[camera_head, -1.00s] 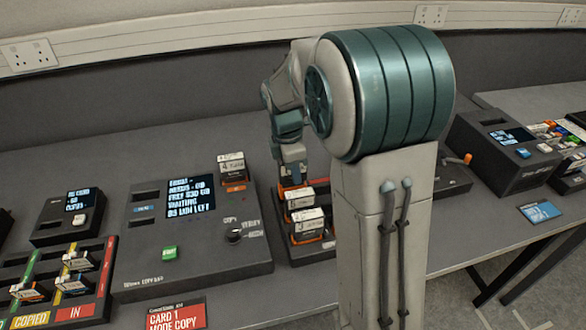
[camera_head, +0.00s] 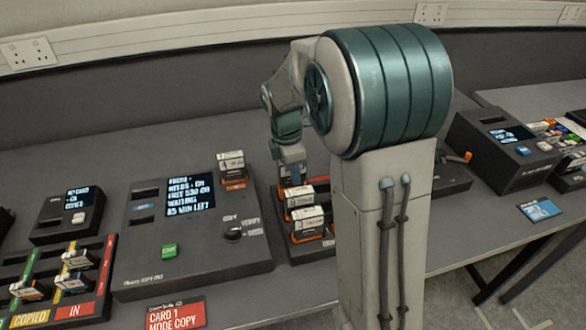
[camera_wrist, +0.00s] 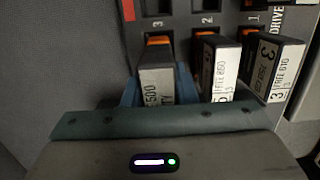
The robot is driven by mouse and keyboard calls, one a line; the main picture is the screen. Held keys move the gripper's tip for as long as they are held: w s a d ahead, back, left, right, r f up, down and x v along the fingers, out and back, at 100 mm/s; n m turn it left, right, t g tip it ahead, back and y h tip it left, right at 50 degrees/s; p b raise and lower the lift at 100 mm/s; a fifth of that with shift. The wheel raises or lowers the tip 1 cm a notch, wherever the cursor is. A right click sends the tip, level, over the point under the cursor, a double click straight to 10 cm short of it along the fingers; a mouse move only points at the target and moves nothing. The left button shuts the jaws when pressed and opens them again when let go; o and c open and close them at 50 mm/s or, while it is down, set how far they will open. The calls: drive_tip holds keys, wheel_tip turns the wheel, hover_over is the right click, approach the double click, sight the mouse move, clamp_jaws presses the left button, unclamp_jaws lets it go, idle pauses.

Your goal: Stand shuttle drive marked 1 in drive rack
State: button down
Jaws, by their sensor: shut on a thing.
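My gripper (camera_wrist: 156,92) is shut on a shuttle drive (camera_wrist: 157,85), a dark block with a white label, between its blue fingers. The label is partly hidden, so I cannot read the drive's number. The held drive is at the position marked 3 of the drive rack (camera_wrist: 182,22), in front of an orange piece; I cannot tell whether it is fully seated. Two other drives stand beside it, one at 2 (camera_wrist: 219,68) and one marked 3 at position 1 (camera_wrist: 270,65). In the head view my gripper (camera_head: 291,180) is at the rack's far end, behind two drives (camera_head: 299,197) (camera_head: 307,218).
A copy unit (camera_head: 140,270) with a screen and green button stands left of the rack, with another drive (camera_head: 231,164) at its back right corner. My arm hides the table right of the rack.

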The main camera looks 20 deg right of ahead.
drive_tip(key=shift+f+b, duration=0.85)
drive_tip(key=shift+f, duration=0.85)
idle(1.4)
drive_tip(key=c, duration=0.8)
unclamp_jaws()
drive_tip(key=shift+o, duration=0.2)
drive_tip(key=shift+r, duration=0.1)
wheel_tip(320, 180, up, 7)
drive_tip(key=p, duration=0.6)
drive_tip(key=shift+r, duration=0.2)
